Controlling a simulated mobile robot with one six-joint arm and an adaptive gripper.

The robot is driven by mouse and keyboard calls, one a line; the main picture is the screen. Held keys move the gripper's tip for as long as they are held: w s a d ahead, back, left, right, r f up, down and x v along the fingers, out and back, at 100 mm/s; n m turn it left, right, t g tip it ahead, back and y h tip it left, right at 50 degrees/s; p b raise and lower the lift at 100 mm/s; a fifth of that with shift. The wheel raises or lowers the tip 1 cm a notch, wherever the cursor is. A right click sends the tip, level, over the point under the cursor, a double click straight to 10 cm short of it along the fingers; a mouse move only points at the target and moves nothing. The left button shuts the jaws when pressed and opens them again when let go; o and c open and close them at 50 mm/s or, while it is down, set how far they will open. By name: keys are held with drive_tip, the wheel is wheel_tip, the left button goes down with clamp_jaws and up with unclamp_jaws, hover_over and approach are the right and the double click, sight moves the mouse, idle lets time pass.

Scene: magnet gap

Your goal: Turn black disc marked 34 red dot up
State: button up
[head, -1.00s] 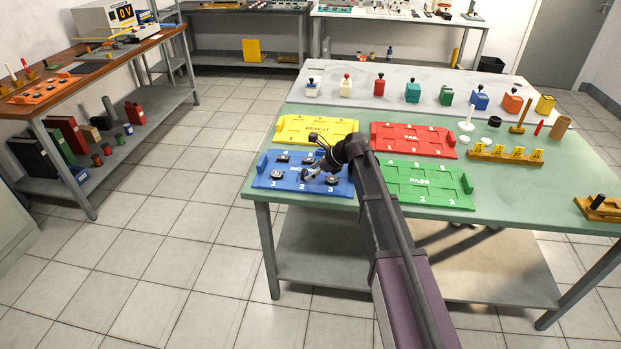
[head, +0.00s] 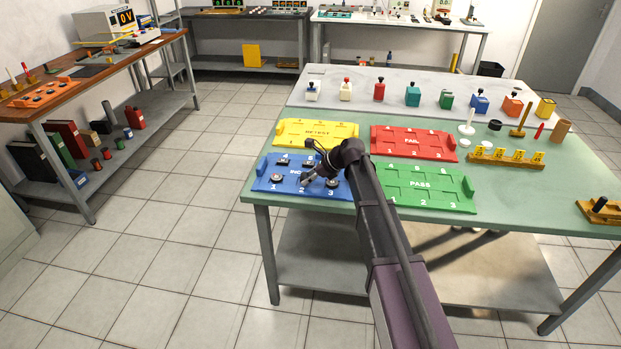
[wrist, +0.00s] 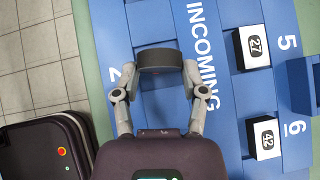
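A black disc (wrist: 158,61) sits between my gripper's (wrist: 159,72) fingertips in the wrist view, touching both, so my gripper looks shut on it. I see it mostly from its rim; no number or red dot shows. It is over the blue INCOMING tray (wrist: 225,80), by slot 2; I cannot tell whether it is clear of the tray. In the head view my gripper (head: 309,180) is low over the same tray (head: 262,186), and the disc cannot be made out there.
Other dark pieces stand in slot 1 (head: 276,179) and slot 3 (head: 332,182). The yellow RETEST (head: 290,131), red FAIL (head: 385,146) and green PASS (head: 440,200) trays look empty.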

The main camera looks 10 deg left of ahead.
drive_tip(key=shift+r+p, duration=2.5)
drive_tip(key=shift+r, duration=0.05)
drive_tip(key=shift+d, duration=0.1)
